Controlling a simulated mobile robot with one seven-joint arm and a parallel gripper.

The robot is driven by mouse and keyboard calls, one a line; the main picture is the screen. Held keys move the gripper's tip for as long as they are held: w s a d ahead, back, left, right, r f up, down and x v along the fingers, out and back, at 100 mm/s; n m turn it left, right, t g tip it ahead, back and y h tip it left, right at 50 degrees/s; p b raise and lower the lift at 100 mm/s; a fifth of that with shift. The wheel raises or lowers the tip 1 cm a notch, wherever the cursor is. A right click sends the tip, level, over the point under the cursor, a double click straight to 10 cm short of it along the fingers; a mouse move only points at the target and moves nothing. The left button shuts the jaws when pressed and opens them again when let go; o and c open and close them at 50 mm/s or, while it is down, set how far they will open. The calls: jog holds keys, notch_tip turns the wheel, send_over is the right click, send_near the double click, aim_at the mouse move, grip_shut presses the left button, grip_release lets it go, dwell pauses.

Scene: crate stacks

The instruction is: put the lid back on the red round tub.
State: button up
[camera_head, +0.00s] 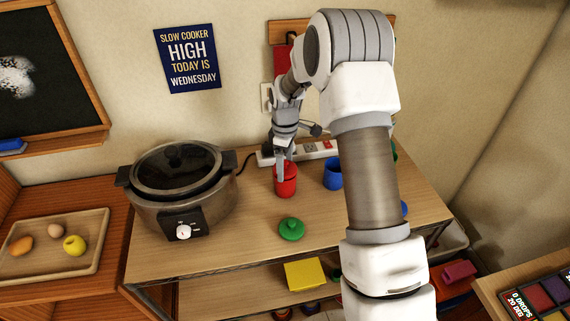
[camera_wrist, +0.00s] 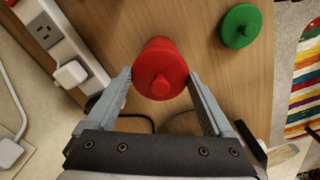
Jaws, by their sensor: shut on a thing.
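The red round tub (camera_head: 286,187) stands upright on the wooden counter, between the slow cooker and a blue tub. A red lid with a round knob (camera_wrist: 161,66) is at the tub's mouth and covers most of the tub in the wrist view. My gripper (camera_head: 284,170) points down over the tub. In the wrist view my gripper (camera_wrist: 158,77) has one finger on each side of the red lid, shut on it. I cannot tell whether the lid rests fully on the rim or is slightly above it.
A green lid (camera_head: 291,229) lies on the counter in front of the tub. A blue tub (camera_head: 333,173) stands to the right, partly behind my arm. The slow cooker (camera_head: 180,190) is at left. A power strip (camera_head: 314,149) runs along the wall behind.

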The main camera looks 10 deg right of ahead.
jog(key=o, duration=1)
jog(key=shift+o, duration=0.2)
jog(key=shift+r, duration=0.15)
jog(key=shift+r+p, duration=2.05)
jog(key=shift+r, duration=1.35)
grip_shut()
